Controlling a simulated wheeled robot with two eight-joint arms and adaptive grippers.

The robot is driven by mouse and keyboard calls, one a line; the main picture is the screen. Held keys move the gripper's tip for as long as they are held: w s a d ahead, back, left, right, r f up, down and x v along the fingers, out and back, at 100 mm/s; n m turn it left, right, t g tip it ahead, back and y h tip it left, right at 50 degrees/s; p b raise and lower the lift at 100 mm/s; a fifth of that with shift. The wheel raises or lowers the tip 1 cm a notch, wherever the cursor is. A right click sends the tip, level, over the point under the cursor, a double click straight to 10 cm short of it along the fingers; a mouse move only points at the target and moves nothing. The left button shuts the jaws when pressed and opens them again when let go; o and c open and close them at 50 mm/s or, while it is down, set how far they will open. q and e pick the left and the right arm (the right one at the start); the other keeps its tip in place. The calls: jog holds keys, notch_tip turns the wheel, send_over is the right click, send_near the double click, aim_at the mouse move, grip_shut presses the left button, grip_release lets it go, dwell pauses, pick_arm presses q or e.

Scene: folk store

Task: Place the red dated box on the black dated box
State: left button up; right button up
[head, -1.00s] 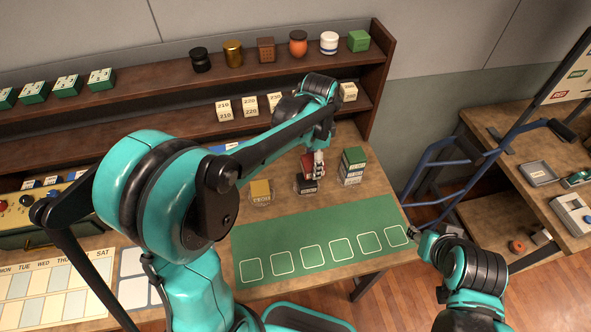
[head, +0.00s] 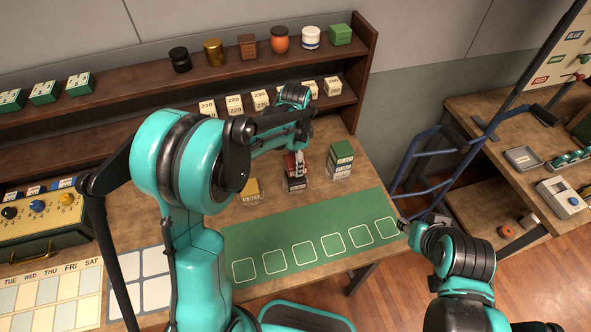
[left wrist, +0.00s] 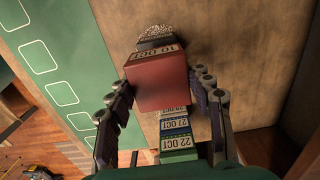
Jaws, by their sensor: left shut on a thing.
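The red dated box (head: 292,167) is held in my left gripper (head: 299,160), above the black dated box (head: 296,184) in the head view. From that angle I cannot tell whether the two boxes touch. In the left wrist view the red box (left wrist: 157,82) sits between the two fingers of my left gripper (left wrist: 160,95), which are shut on it. A label reading 10 OCT shows at its far edge. The red box hides much of what lies under it there. My right gripper (head: 404,224) is near the table's right edge; its jaws are too small to read.
A stack of dated boxes with a green one on top (head: 341,150) stands close on the right. A yellow box (head: 250,189) stands on the left. A green mat (head: 300,228) with white outlines lies in front. A dark wooden shelf (head: 215,85) runs behind.

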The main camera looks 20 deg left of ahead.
pick_arm(q)
notch_tip(320, 180, down, 4)
jog(key=shift+r+b, duration=0.25)
jog(key=shift+b, duration=0.35)
jog(key=shift+f, duration=0.25)
jog(key=shift+f, duration=0.15)
jog(key=o, duration=1.2)
